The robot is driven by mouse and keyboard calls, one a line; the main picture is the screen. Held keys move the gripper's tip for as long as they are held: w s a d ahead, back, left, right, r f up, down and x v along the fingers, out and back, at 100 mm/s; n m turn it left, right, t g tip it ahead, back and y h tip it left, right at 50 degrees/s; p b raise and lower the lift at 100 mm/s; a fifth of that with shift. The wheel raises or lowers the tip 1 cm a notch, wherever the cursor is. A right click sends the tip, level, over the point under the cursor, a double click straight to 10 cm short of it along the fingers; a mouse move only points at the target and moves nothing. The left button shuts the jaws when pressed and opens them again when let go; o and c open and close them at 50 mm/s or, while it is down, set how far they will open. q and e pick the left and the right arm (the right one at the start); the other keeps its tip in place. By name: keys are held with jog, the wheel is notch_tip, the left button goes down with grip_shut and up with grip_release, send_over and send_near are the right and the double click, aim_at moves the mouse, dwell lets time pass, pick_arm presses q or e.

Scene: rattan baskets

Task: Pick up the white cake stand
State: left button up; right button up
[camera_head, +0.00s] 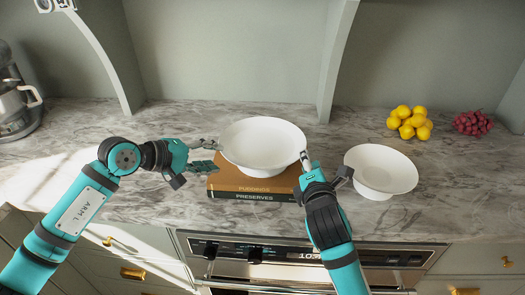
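A wide white dish (263,143), bowl-shaped from this angle, sits on a stack of books (240,187) in the middle of the counter. A second white dish (382,170) with a narrower base stands to its right on the counter. I cannot tell for sure which is the cake stand. My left gripper (208,155) is open at the left rim of the dish on the books, its fingers apart and empty. My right gripper (304,163) is close to that dish's right rim, seen nearly edge-on; its finger gap is not clear. I cannot tell whether either gripper touches it.
Yellow lemons (410,122) and a bunch of red grapes (472,123) lie at the back right of the marble counter (450,195). A mixer (16,100) stands at the far left. An oven (310,257) is below the front edge. Grey shelf supports rise behind.

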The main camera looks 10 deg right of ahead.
aim_at(239, 155)
pick_arm(q)
jog(key=x, duration=0.7)
jog(key=shift+d+f, duration=0.1)
jog(key=shift+d, duration=0.05)
pick_arm(e)
jog(key=x, duration=0.7)
jog(key=shift+w, duration=0.15)
pick_arm(q)
jog(key=c, duration=0.7)
pick_arm(e)
grip_shut()
pick_arm(q)
grip_shut()
jog(key=shift+w+r, duration=0.1)
jog(key=shift+r, duration=0.15)
pick_arm(e)
jog(key=shift+r, duration=0.15)
